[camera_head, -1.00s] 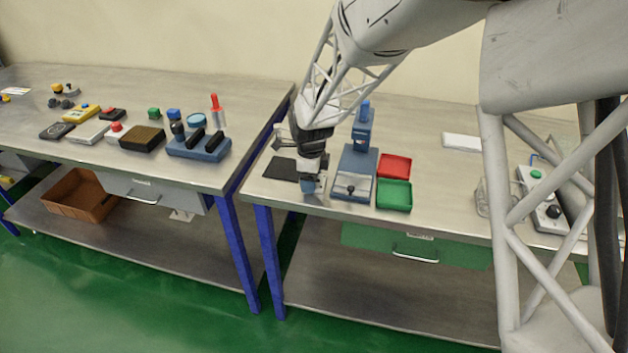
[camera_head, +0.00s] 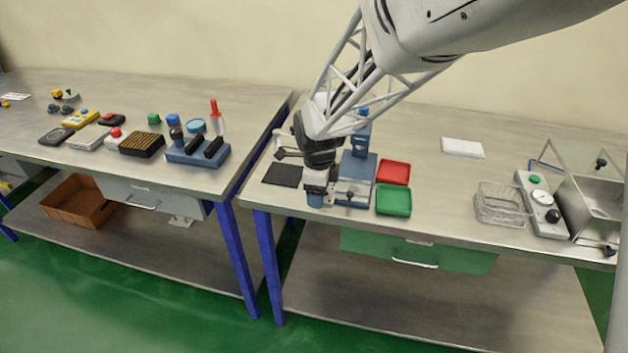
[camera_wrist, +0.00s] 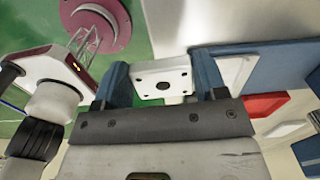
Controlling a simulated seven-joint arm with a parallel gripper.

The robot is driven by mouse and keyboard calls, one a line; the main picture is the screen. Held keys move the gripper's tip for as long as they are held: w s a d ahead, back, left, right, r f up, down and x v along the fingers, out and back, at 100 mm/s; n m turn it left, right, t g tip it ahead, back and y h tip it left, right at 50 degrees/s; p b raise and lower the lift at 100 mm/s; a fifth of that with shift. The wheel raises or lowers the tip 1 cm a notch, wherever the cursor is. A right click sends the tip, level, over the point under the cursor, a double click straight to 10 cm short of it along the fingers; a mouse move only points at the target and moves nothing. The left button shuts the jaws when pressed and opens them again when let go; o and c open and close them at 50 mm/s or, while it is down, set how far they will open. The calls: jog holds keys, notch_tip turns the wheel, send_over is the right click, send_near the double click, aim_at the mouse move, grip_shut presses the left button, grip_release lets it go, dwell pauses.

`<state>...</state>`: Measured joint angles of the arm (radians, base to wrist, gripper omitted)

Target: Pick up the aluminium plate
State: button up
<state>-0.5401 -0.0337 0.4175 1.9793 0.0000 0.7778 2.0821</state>
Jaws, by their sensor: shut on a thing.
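My gripper (camera_head: 318,196) is at the front edge of the right bench, just left of the blue press. In the wrist view its two blue fingers (camera_wrist: 161,78) are shut on the aluminium plate (camera_wrist: 176,82), a small pale block with a dark central hole and small corner holes. The plate sits between the fingertips, its face turned to the wrist camera. In the head view I cannot make out the plate clearly at the gripper.
The blue press (camera_head: 357,168) stands close to the gripper's right. Beyond it are a red tray (camera_head: 394,172) and a green tray (camera_head: 393,200). A dark mat (camera_head: 283,174) lies to the left. A wire basket (camera_head: 502,204) and control box (camera_head: 541,203) stand further right, with clear bench between.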

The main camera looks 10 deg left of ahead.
jog(key=s+d, duration=0.4)
jog(key=s, duration=0.3)
jog(key=shift+r, duration=0.35)
jog(key=shift+s+d, duration=0.1)
dwell(0.5)
